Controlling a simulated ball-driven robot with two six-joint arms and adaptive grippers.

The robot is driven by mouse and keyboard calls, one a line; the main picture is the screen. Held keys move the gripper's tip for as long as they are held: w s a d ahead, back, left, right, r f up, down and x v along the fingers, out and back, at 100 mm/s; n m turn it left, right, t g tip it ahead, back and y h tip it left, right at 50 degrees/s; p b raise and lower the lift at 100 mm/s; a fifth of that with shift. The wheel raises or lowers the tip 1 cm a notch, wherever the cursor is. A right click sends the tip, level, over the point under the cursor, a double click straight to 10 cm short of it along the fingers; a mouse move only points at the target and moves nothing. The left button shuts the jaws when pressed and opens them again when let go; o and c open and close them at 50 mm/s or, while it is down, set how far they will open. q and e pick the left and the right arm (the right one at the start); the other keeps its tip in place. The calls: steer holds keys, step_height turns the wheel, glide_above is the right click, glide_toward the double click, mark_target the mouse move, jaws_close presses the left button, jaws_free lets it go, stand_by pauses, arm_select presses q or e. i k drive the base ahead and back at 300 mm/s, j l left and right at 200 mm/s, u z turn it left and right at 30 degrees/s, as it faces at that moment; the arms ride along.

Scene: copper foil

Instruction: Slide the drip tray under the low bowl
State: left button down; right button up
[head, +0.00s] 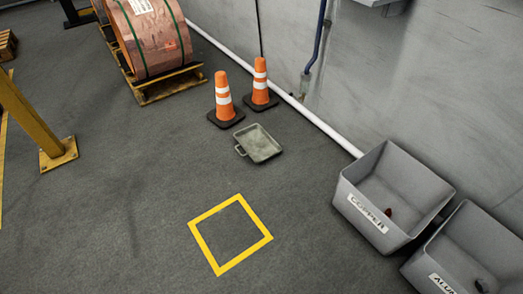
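The drip tray (263,146) is a small, shallow grey-green tray with a handle on its left side. It lies on the dark floor near the middle of the head view, just in front of two traffic cones. I cannot make out a low bowl in this view. Neither of my grippers shows.
Two orange cones (223,97) (260,82) stand behind the tray. A yellow floor square (207,248) is empty. Grey bins marked COPPER (347,190) and ALUM (421,268) stand at right. A copper coil (155,38) rests on a pallet. Floor between is clear.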

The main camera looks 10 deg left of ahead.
mark_target(257, 144)
steer(key=i+j+z, duration=0.35)
steer(key=z, duration=0.15)
steer(key=i+j+z, duration=0.25)
steer(key=j+z, duration=0.25)
steer(key=i+j, duration=0.15)
steer(key=j, duration=0.25)
steer(key=i+j+z, duration=0.1)
steer(key=j, duration=0.25)
steer(key=i+j, duration=0.15)
steer(key=j, duration=0.25)
steer(key=i+j, duration=0.15)
steer(key=j, duration=0.25)
steer(key=i+j+z, duration=0.1)
steer(key=j, duration=0.3)
